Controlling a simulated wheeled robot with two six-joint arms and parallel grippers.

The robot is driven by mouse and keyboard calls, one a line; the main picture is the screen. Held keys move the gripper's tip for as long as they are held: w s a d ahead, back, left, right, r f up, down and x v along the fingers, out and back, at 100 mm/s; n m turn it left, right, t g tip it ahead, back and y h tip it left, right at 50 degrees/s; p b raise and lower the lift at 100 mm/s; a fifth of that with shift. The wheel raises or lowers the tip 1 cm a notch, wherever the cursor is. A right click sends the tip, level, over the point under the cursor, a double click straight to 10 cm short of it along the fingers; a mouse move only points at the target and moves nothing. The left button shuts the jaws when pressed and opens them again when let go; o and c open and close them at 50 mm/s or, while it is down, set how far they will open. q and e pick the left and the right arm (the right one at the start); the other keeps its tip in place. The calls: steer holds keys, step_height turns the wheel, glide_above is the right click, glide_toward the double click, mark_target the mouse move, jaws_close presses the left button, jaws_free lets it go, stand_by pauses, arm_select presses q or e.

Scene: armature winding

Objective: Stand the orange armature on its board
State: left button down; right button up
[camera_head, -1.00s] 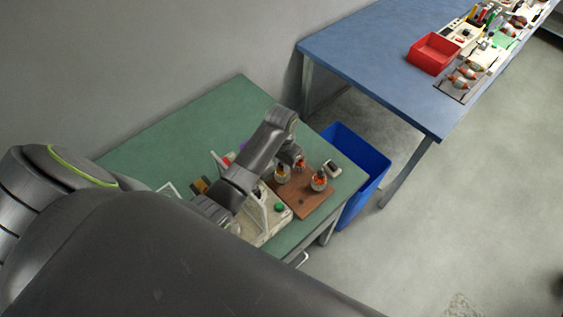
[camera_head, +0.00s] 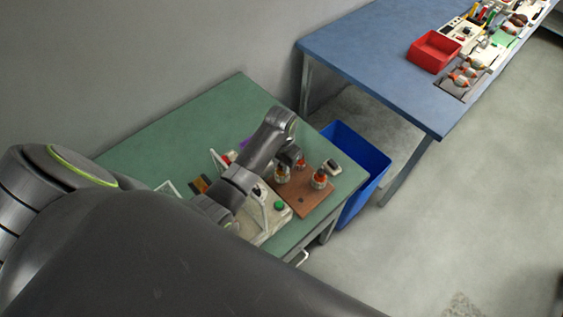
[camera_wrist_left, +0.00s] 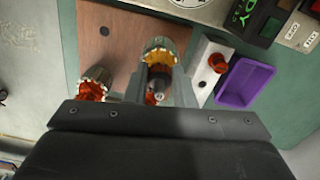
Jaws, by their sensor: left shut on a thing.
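A brown board (camera_head: 310,203) lies on the green table; it also shows in the wrist view (camera_wrist_left: 118,52). My left gripper (camera_head: 291,158) is over its back edge. In the wrist view the fingers (camera_wrist_left: 155,90) are shut on the orange armature (camera_wrist_left: 153,86), whose orange-red part shows in the head view (camera_head: 301,162). The fingers hide much of it, and I cannot tell whether it touches the board. A yellow-wound armature (camera_head: 283,174) stands just beyond the fingers in the wrist view (camera_wrist_left: 160,50). A red-orange armature (camera_head: 319,180) stands to the right. My right gripper is out of view.
A pale station with a green button (camera_head: 279,206) stands left of the board. A purple tray (camera_wrist_left: 245,84) and a white block (camera_wrist_left: 205,75) are beside the board. A blue bin (camera_head: 365,163) stands past the table's right edge. The back of the green table is clear.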

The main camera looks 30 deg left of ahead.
arm_select(q)
steer(key=shift+f+b, duration=0.3)
steer(key=shift+f, duration=0.45)
steer(key=c, duration=1.1)
jaws_free()
steer(key=shift+c, duration=0.2)
steer(key=shift+r+p, duration=0.75)
steer(key=shift+r, duration=1.5)
